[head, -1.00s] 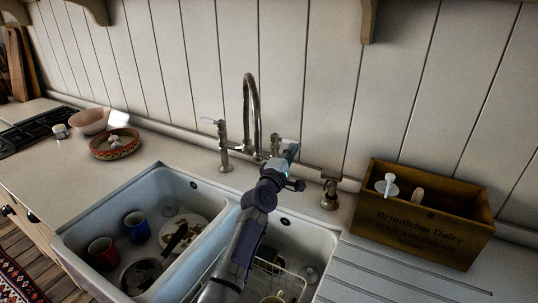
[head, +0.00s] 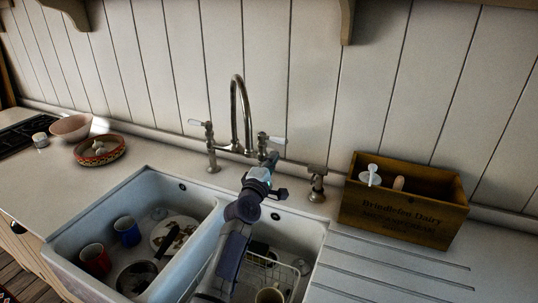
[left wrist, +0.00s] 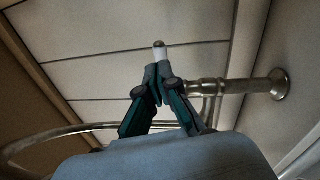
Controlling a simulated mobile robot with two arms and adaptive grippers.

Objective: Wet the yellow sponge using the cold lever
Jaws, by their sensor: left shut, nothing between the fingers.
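The tap (head: 236,110) is a tall metal gooseneck behind the double sink. It has a left lever (head: 194,122) and a right lever (head: 278,140), both with white handles; I see no mark telling which is cold. My left gripper (head: 271,160) is shut and empty, just below the right lever. In the left wrist view, its closed fingertips (left wrist: 157,72) are right by a white handle end (left wrist: 160,52); I cannot tell whether they touch. I cannot make out a yellow sponge in either view. My right gripper is not in view.
The left basin holds a red mug (head: 95,259), a blue mug (head: 127,231), a plate and a pan. The right basin has a wire rack (head: 285,272) and a mug. A wooden crate (head: 400,217) stands right of the sink above the grooved drainboard (head: 385,268).

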